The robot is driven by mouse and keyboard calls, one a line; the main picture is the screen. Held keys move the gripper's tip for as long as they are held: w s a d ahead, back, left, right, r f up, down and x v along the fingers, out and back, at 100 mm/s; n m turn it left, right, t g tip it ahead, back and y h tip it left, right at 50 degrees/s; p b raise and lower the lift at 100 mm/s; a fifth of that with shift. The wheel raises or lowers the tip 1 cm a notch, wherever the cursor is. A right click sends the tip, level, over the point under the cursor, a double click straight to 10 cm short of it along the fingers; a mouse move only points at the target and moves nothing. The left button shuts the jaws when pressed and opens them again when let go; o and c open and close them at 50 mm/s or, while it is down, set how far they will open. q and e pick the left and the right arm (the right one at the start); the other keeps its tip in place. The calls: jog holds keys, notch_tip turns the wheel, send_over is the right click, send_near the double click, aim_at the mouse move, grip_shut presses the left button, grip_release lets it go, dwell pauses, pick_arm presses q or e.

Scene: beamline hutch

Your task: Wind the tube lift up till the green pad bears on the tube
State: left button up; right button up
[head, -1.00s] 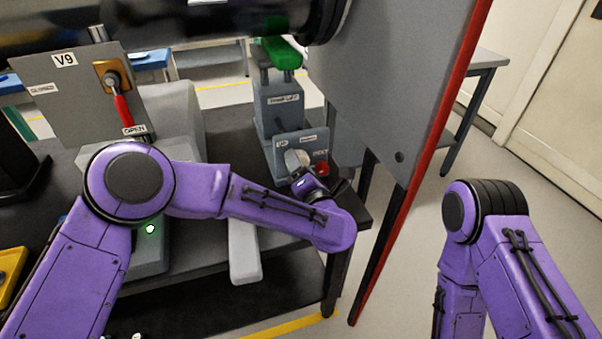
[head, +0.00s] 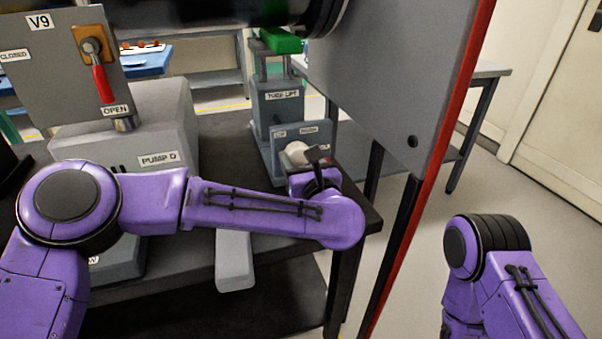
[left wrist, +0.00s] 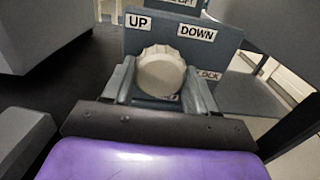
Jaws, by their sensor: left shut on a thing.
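The grey tube lift (head: 277,112) stands on the dark bench. Its green pad (head: 281,41) sits on top, just below the dark tube (head: 200,13); I cannot tell whether they touch. The lift's pale round knob (left wrist: 160,72) fills the middle of the left wrist view, below the UP (left wrist: 138,21) and DOWN (left wrist: 197,33) labels. My left gripper (left wrist: 161,88) is shut on this knob, one finger on each side. In the head view my left gripper (head: 306,165) partly hides the knob (head: 297,152). My right gripper is out of view; only its arm shows.
A label reading LOCK (left wrist: 209,75) shows partly behind the right finger. A grey panel with a red edge (head: 432,170) stands close right of the lift. Pump D (head: 158,150) and the V9 valve plate (head: 60,75) stand to the left.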

pick_arm(q)
jog(key=n+b, duration=0.3)
jog(key=shift+f, duration=0.35)
jog(key=shift+r+n+b, duration=0.2)
jog(key=shift+n+b, duration=0.7)
jog(key=shift+b, duration=0.25)
jog(key=o, duration=1)
jog(key=shift+r, duration=0.1)
jog(key=shift+o, duration=0.2)
jog(key=v, duration=1)
jog(key=shift+s+d+p, duration=0.1)
jog(key=shift+s+p, duration=0.2)
jog(key=shift+p, duration=0.05)
